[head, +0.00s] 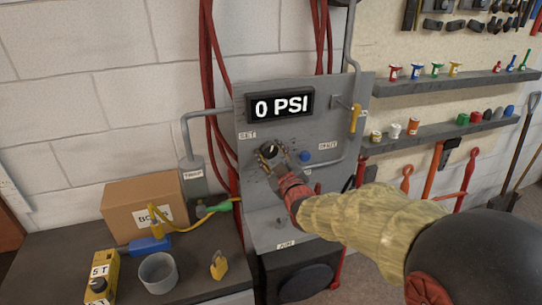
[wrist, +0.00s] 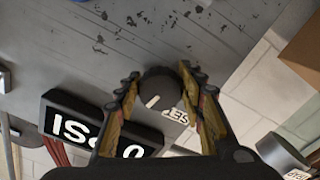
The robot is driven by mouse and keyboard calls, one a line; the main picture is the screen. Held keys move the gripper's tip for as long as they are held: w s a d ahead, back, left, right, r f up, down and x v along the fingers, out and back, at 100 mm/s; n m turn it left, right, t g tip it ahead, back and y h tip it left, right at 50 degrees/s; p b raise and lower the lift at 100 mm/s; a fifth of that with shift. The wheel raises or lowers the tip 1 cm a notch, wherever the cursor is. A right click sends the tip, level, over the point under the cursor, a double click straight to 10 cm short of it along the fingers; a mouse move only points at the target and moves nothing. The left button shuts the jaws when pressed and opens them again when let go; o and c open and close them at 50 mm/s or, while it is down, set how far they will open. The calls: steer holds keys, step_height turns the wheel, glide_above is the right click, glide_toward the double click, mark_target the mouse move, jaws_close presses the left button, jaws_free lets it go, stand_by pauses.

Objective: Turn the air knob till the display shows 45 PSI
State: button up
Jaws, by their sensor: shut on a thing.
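The display (head: 280,105) on the upper part of the grey panel (head: 262,215) reads 0 PSI. It also shows rotated in the wrist view (wrist: 75,122). The black knob (head: 269,149) sits below the display, near a SET label. In the wrist view the knob (wrist: 158,86) is round and dark with a pale pointer line, which points toward the lower left there. My gripper (head: 270,156) is at the panel with its fingers on either side of the knob. In the wrist view my gripper (wrist: 160,95) is shut on the knob.
A blue button (head: 305,156) and a yellow-handled lever (head: 355,117) are to the right on the panel. Red hoses (head: 208,60) hang behind it. A cardboard box (head: 148,205), a grey cup (head: 158,272) and a yellow padlock (head: 218,265) stand on the bench at left.

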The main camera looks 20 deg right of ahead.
steer(key=m+b, duration=0.1)
steer(key=m, duration=0.2)
steer(key=m+b, duration=0.1)
steer(key=m, duration=0.2)
steer(key=shift+a+f+m+b, duration=0.2)
steer(key=shift+m+b, duration=0.1)
steer(key=shift+b, duration=0.05)
steer(key=m, duration=0.3)
steer(key=shift+a+m+b, duration=0.1)
steer(key=shift+m+b, duration=0.2)
steer(key=shift+b, duration=0.1)
steer(key=m, duration=0.3)
steer(key=shift+r+m, duration=0.1)
steer(key=shift+m, duration=0.2)
steer(key=m, duration=0.5)
steer(key=shift+a+r, duration=0.15)
steer(key=m, duration=0.5)
steer(key=shift+r, duration=0.1)
steer(key=shift+m, duration=0.3)
steer(key=o, duration=1.2)
